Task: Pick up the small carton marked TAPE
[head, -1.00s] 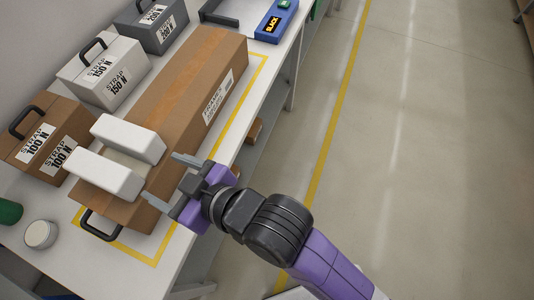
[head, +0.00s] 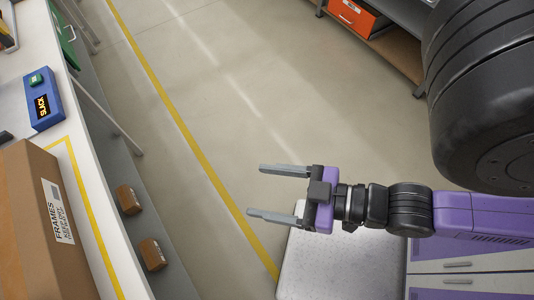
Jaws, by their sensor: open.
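No TAPE marking can be read in the head view. Two small brown cartons, one (head: 129,199) farther back and one (head: 152,254) nearer, sit on the grey lower shelf under the table at the left. Their labels are too small to read. My gripper (head: 256,190) is open and empty, its two grey fingers pointing left over the floor. It is well to the right of both cartons and apart from them.
An orange box (head: 355,18) stands on a far shelf. Open floor (head: 200,110) with a yellow line lies between.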

